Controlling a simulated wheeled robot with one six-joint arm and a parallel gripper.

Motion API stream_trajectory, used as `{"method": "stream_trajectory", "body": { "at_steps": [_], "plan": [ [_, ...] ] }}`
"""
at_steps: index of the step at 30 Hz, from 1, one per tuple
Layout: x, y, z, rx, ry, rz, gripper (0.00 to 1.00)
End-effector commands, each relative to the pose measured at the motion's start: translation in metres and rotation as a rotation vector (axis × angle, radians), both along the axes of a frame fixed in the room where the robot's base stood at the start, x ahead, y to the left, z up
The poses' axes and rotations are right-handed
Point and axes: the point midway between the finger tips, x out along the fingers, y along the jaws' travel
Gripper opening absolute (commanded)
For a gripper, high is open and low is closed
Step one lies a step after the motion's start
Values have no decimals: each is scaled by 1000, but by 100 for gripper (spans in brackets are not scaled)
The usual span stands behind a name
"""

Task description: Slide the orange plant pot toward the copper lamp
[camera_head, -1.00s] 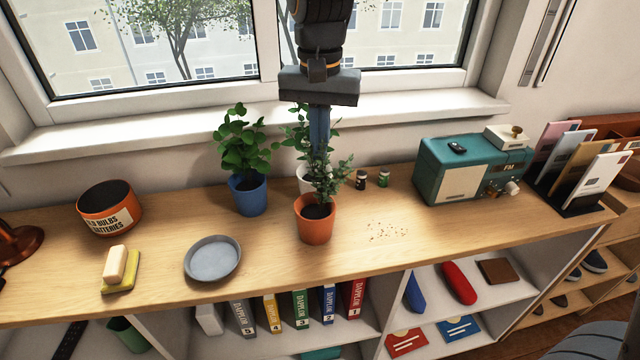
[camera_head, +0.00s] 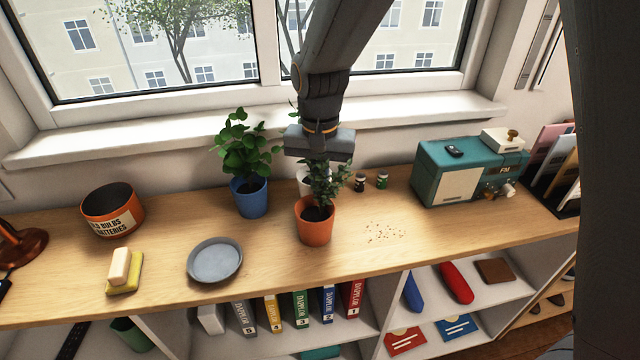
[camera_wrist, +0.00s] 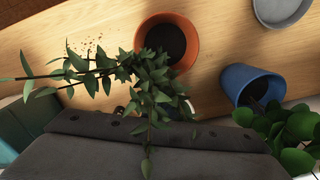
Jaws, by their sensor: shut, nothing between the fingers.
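The orange plant pot (camera_head: 316,231) stands upright on the wooden top, with a leafy plant in it. It also shows in the wrist view (camera_wrist: 192,42). The copper lamp (camera_head: 22,246) is at the far left edge, only partly in view. My gripper (camera_head: 320,146) is shut and empty, low above the plant, pointing down. In the wrist view leaves overlap the dark gripper body (camera_wrist: 150,150).
Between pot and lamp are a grey plate (camera_head: 215,261), a sponge with soap (camera_head: 124,272) and an orange tin (camera_head: 112,213). A blue pot (camera_head: 252,201) stands back left; a white pot (camera_head: 304,181) is behind. Crumbs (camera_head: 386,231) and a teal radio (camera_head: 458,175) are right.

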Motion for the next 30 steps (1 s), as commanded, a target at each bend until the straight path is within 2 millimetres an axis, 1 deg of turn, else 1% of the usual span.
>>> {"method": "stream_trajectory", "body": {
  "at_steps": [7,15,25,30],
  "plan": [
    [-3,0,1,0,1,1,0],
    [-34,5,2,-1,2,2,0],
    [-34,5,0,0,0,0,0],
    [-34,5,5,0,0,0,0]
  ]
}}
